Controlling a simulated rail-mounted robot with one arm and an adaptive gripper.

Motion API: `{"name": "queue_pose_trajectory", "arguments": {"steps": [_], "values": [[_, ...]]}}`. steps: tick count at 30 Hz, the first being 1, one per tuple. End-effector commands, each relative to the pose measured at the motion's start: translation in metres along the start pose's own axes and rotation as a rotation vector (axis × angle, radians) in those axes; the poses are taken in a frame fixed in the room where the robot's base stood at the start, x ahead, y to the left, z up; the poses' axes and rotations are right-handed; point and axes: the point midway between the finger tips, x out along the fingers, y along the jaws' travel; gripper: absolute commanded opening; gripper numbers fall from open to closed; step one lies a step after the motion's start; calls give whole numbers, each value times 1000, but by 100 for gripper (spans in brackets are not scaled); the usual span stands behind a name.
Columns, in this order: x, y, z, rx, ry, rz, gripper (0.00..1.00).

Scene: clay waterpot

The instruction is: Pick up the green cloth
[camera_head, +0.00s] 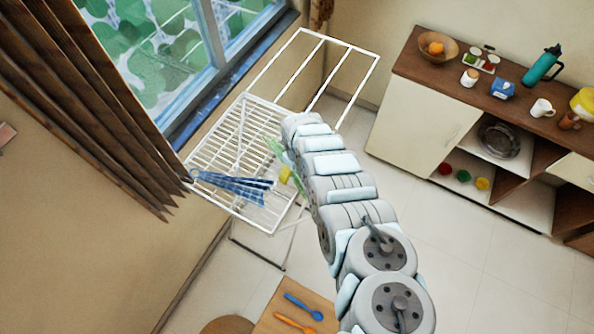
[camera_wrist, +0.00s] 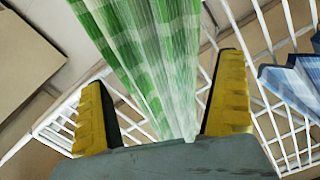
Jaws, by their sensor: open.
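The green cloth (camera_wrist: 150,50) is a green and white checked, pleated cloth in the wrist view, hanging on the white drying rack. In the head view only a small part of the green cloth (camera_head: 276,146) shows beside my arm. My gripper (camera_wrist: 165,100) is open, with yellow-padded fingers on either side of the cloth. The cloth runs down between the fingers toward the palm; I cannot tell if it touches them. In the head view one yellow finger of my gripper (camera_head: 285,175) shows over the rack, the rest hidden by my arm.
The white drying rack (camera_head: 215,165) stands by the window. A blue checked cloth (camera_head: 235,183) hangs on it, left of my gripper in the head view. A cabinet (camera_head: 415,115) with dishes stands at right. A stool with blue and orange spoons (camera_head: 300,306) is below.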

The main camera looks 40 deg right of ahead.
Motion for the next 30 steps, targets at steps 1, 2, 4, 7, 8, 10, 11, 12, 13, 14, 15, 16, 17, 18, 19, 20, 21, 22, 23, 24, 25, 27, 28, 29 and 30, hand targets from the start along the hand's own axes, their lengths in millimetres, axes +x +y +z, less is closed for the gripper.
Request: {"name": "queue_pose_trajectory", "arguments": {"steps": [1, 2, 4, 7, 8, 10, 11, 12, 13, 14, 15, 16, 17, 18, 19, 20, 21, 22, 23, 24, 25, 27, 28, 29, 30], "values": [[0, 0, 0, 0, 0, 0, 100], [0, 0, 0, 0, 0, 0, 100], [0, 0, 0, 0, 0, 0, 94], [0, 0, 0, 0, 0, 0, 66], [0, 0, 0, 0, 0, 0, 57], [0, 0, 0, 0, 0, 0, 37], [0, 0, 0, 1, 0, 0, 34], [0, 0, 0, 1, 0, -1, 34], [0, 0, 0, 1, 0, -1, 34], [0, 0, 0, 1, 0, -1, 33], [0, 0, 0, 1, 0, -1, 33], [0, 0, 0, 1, 0, -1, 33], [0, 0, 0, 0, 0, -1, 33], [0, 0, 0, 1, 0, -1, 33], [0, 0, 0, 1, 0, -1, 33], [0, 0, 0, 1, 0, -1, 33], [0, 0, 0, 1, 0, -1, 33], [0, 0, 0, 0, 0, -1, 33], [-1, 0, 0, 0, 0, -1, 33], [-2, -1, 0, 0, 0, -1, 33], [-3, -1, 0, 0, 0, -1, 33], [-8, -1, 0, -1, 0, -1, 32], [-10, -1, 0, -1, 0, -1, 32], [-13, -1, 0, -1, 0, -1, 32], [-18, -1, -1, -1, 0, 0, 32]]}}
